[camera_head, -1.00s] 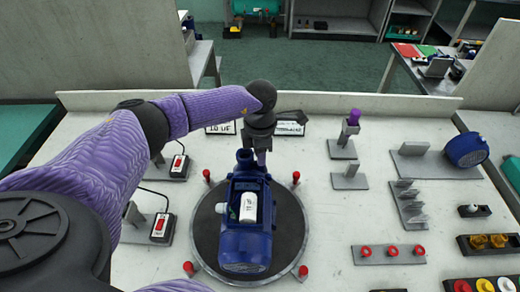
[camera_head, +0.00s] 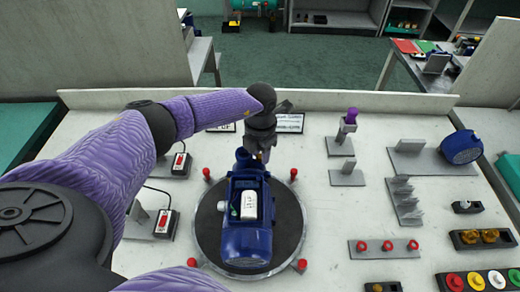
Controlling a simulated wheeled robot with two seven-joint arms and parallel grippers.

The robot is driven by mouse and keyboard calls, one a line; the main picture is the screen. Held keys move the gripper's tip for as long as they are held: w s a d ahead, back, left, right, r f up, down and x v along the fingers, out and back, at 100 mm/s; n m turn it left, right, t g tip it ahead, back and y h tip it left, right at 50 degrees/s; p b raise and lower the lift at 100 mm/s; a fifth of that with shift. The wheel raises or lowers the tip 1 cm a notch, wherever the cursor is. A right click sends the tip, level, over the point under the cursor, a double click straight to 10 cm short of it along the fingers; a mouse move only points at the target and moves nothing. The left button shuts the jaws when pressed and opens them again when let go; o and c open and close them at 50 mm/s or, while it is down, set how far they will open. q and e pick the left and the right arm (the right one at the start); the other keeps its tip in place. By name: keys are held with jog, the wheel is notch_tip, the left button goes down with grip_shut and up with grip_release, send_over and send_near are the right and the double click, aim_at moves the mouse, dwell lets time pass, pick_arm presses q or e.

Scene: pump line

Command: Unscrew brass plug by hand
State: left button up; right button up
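The blue pump (camera_head: 245,240) lies on the round dark turntable (camera_head: 288,222) in the middle of the bench, with a white cylinder (camera_head: 248,205) in its open top. My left gripper (camera_head: 263,156) points down at the pump's far end, just right of its upright blue port (camera_head: 243,158). Its fingertips are small and dark here, so I cannot tell whether they are open or shut. The brass plug cannot be made out clearly there; the gripper covers that spot. My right gripper is not in view.
Red pegs (camera_head: 207,174) stand around the turntable. Two red-switch boxes (camera_head: 166,223) are on the left. On the right are grey fixtures (camera_head: 405,200), a blue round part (camera_head: 461,147), a rack of red knobs (camera_head: 388,246) and a dark tray with brass-coloured pieces (camera_head: 489,236).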

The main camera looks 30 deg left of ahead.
pick_arm(q)
jog(key=shift+o, duration=0.9)
jog(key=shift+s, duration=0.1)
jog(key=m+b, duration=0.1)
jog(key=m, duration=0.3)
jog(key=shift+s+a+f+b, duration=0.1)
jog(key=shift+a+b, duration=0.05)
jog(key=shift+b, duration=0.2)
jog(key=m+b, duration=0.1)
jog(key=m, duration=0.2)
jog(key=m+b, duration=0.1)
jog(key=m, duration=0.3)
jog(key=shift+b, duration=0.3)
jog(key=shift+m, duration=0.3)
jog(key=shift+c, duration=0.3)
